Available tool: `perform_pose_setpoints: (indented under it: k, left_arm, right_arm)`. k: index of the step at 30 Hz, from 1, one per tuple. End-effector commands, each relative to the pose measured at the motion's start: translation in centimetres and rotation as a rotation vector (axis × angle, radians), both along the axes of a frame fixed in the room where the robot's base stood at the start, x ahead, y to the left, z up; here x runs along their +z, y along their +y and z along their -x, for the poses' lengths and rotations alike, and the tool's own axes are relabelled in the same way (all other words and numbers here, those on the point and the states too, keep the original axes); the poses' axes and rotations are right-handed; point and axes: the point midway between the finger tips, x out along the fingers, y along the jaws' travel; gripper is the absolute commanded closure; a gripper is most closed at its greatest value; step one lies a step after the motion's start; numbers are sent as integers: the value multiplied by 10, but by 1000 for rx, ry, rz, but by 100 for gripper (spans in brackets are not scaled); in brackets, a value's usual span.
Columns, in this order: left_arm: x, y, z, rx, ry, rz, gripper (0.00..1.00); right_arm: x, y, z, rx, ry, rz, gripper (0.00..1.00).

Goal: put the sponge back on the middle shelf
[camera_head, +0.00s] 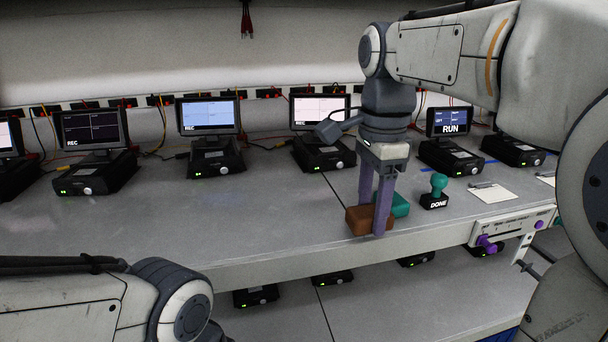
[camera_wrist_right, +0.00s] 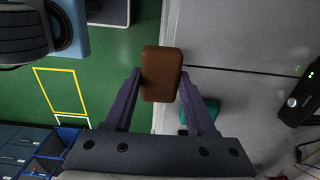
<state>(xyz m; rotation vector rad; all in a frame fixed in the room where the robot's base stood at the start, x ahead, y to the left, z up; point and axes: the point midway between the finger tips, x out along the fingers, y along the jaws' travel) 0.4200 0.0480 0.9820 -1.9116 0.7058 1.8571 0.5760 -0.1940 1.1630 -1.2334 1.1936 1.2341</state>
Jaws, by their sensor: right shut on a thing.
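The sponge, a brown block (camera_head: 358,221), is between the purple fingers of my right gripper (camera_head: 373,217), at the front edge of the grey middle shelf (camera_head: 260,230). In the right wrist view, the sponge (camera_wrist_right: 161,60) is gripped between the fingertips of the right gripper (camera_wrist_right: 160,78), with the green floor to its left and the grey shelf surface to its right. I cannot tell whether the sponge touches the shelf. My left arm shows at the lower left, but its gripper is out of view.
A teal block (camera_head: 400,205) lies just behind the right fingers. A teal-handled DONE stamp (camera_head: 436,196) and a clipboard (camera_head: 492,193) stand to the right. Black units with screens (camera_head: 209,152) line the back. The shelf's left front is clear.

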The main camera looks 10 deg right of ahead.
Motion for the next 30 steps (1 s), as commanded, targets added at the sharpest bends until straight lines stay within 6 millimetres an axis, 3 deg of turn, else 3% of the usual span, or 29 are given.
perform_pose_setpoints:
  k: [6, 10, 14, 21, 30]
  left_arm:
    - [17, 0, 0, 0, 0, 0, 100]
    - [21, 0, 0, 0, 0, 0, 100]
    - [21, 0, 0, 0, 0, 0, 100]
    - [18, 0, 0, 0, 0, 0, 100]
    - [18, 0, 0, 0, -1, 1, 100]
  right_arm:
    - [2, 2, -56, 1, 3, 0, 88]
    - [1, 3, -75, 1, 1, 0, 88]
    - [-2, 3, -82, 1, 0, 0, 88]
    - [-33, 3, -81, 1, 1, 0, 88]
    - [-35, 3, -81, 0, -1, 0, 88]
